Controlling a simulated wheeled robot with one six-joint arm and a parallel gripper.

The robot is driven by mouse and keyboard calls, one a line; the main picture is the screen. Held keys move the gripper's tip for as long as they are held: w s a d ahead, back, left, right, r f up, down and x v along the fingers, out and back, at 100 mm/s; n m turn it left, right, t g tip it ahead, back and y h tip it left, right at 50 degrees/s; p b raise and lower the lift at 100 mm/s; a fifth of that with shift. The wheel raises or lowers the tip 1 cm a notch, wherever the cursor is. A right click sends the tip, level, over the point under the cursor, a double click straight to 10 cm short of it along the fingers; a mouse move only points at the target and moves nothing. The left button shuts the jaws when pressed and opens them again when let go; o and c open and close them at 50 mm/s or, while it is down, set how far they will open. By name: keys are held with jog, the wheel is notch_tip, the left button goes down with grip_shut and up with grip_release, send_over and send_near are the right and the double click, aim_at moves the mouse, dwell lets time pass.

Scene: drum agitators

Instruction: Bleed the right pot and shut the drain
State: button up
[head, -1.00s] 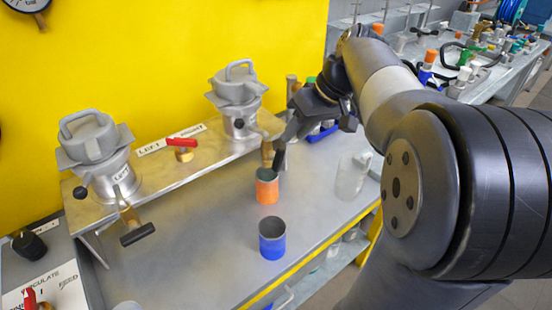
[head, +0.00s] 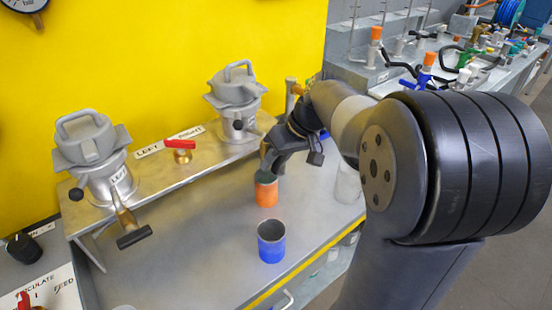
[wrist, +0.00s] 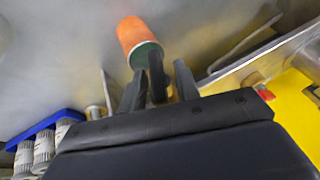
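The right pot (head: 235,95) stands at the far end of the metal shelf, its lid on. Its drain is mostly hidden by my gripper (head: 268,165), which is low in front of it. An orange cup (head: 266,194) stands on the bench just under my fingers; its inside looks dark green. In the wrist view the cup (wrist: 138,38) is beyond the fingertips. There my gripper (wrist: 158,78) has its fingers apart, with a dark bar, perhaps the drain handle (wrist: 156,80), between them. I see no clear grip on it.
The left pot (head: 92,150) has a black-gripped drain handle (head: 134,236) jutting forward. A red-handled valve (head: 180,146) sits between the pots. A blue cup (head: 271,242) stands nearer, and a clear container (head: 347,183) to the right. A blue rack (wrist: 45,135) shows in the wrist view.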

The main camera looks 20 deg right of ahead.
grip_shut()
jog(key=shift+y, duration=0.3)
jog(key=shift+w+d+m+g+y+p, duration=0.1)
jog(key=shift+m+g+y+p, duration=0.4)
jog(key=shift+y, duration=0.7)
jog(key=g+y, duration=0.1)
jog(key=y, duration=0.2)
jog(key=shift+m+p, duration=0.3)
jog(key=shift+p, duration=0.1)
jog(key=m+y, duration=0.1)
jog(key=y, duration=0.2)
jog(key=shift+f+g+y, duration=0.15)
jog(key=shift+g+y, duration=0.15)
jog(key=shift+g, duration=0.1)
jog(key=shift+m+y, duration=0.6)
jog(key=shift+y, duration=1.1)
jog(key=shift+o, duration=0.5)
grip_release()
